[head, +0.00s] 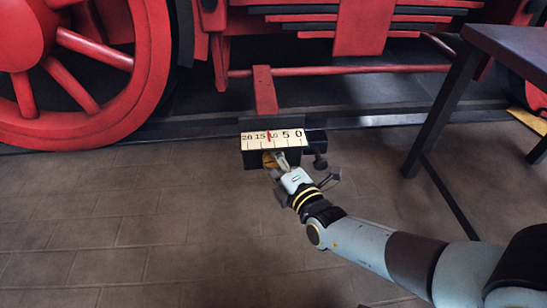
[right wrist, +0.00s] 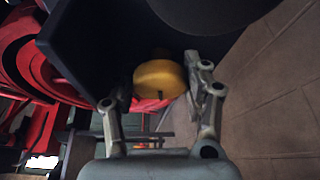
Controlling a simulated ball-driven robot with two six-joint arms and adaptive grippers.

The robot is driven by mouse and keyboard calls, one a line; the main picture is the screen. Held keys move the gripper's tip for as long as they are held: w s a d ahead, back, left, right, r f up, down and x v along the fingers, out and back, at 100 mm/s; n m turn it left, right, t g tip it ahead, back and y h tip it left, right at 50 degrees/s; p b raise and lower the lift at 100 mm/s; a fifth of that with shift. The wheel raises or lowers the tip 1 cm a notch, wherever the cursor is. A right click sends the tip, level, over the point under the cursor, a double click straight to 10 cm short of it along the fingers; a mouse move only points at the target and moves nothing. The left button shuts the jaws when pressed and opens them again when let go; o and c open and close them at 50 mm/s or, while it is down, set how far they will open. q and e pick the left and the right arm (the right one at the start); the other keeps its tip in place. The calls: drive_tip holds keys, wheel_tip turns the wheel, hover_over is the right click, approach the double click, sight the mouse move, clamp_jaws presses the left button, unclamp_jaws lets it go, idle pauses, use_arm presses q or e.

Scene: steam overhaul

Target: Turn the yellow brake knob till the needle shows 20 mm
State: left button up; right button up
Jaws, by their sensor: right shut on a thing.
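The gauge box (head: 258,163) stands low on the floor by the rail. Its pale scale (head: 283,143) reads 20, 15, 10, 5, 0 from left to right. The red needle (head: 268,135) stands between 15 and 10, a little left of the 10. The yellow brake knob (head: 267,160) is on the box's front, partly hidden by my right gripper (head: 279,162). In the right wrist view the round yellow knob (right wrist: 158,79) sits between the two fingers of the right gripper (right wrist: 160,88), which is shut on it. My left gripper is not in view.
A large red wheel (head: 145,75) and red locomotive parts stand behind the box. A dark table (head: 505,45) with slim legs stands at the right. The paved floor (head: 130,225) at left is clear.

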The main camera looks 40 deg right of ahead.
drive_tip(key=shift+m+t, duration=0.3)
drive_tip(key=shift+m, duration=0.7)
drive_tip(key=shift+d, duration=0.1)
drive_tip(key=o, duration=1.2)
drive_tip(key=shift+c, duration=0.3)
